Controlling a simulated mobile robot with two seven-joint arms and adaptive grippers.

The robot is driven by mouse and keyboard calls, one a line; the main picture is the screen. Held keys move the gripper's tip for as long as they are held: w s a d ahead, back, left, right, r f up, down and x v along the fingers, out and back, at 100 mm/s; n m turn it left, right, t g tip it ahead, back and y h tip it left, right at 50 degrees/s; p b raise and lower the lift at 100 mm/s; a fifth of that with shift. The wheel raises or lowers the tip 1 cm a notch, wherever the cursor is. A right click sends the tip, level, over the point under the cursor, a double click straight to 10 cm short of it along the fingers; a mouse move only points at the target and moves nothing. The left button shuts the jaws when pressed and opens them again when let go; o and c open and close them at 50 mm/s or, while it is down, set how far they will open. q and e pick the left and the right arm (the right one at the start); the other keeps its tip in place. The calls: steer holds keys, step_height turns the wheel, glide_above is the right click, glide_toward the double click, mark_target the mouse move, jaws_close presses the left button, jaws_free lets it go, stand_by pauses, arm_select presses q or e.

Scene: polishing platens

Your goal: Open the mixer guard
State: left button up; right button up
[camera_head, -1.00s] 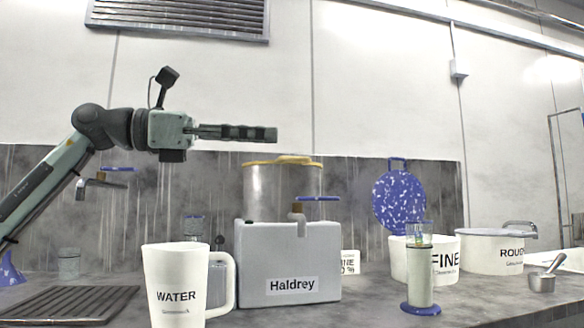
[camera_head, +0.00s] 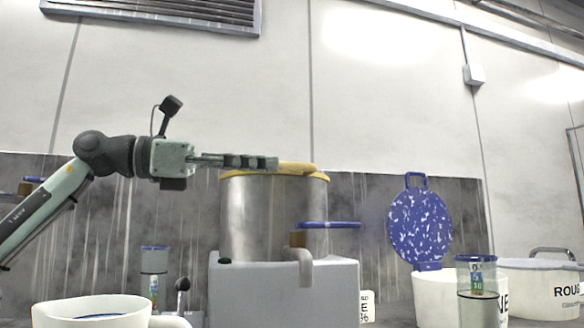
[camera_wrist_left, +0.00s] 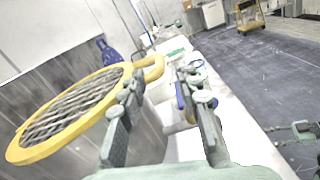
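The mixer guard (camera_head: 290,168) is a yellow-rimmed lid lying flat on the metal mixer bowl (camera_head: 262,215). In the left wrist view the guard (camera_wrist_left: 113,78) shows grey mesh inside its rim and a yellow loop handle (camera_wrist_left: 157,70). My left gripper (camera_head: 277,163) comes in level from the left, its fingers overlapping the guard's rim in the head view. In the left wrist view the gripper (camera_wrist_left: 160,76) is open and empty, with the handle beyond and between its fingertips. Contact cannot be told. A grey-green part at that view's right edge may be my right gripper (camera_wrist_left: 300,130).
The grey mixer body (camera_head: 285,290) with a blue-topped tap (camera_head: 328,225) stands below the bowl. A white jug (camera_head: 60,314) is at front left. A blue speckled disc (camera_head: 420,222), a glass cylinder (camera_head: 478,300) and white tubs (camera_head: 540,292) are to the right.

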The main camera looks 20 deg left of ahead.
mark_target(293, 166)
arm_select(q)
steer(key=x, duration=0.6)
arm_select(e)
steer(key=shift+s+d+f+g+h, duration=0.2)
steer(key=shift+d+f+g, duration=0.15)
steer(key=shift+f, duration=0.2)
steer(key=shift+s+d+f+g+h, duration=0.1)
steer(key=shift+d+f+g+h, duration=0.2)
steer(key=shift+f, duration=0.2)
arm_select(q)
steer(key=shift+c, duration=0.6)
jaws_close()
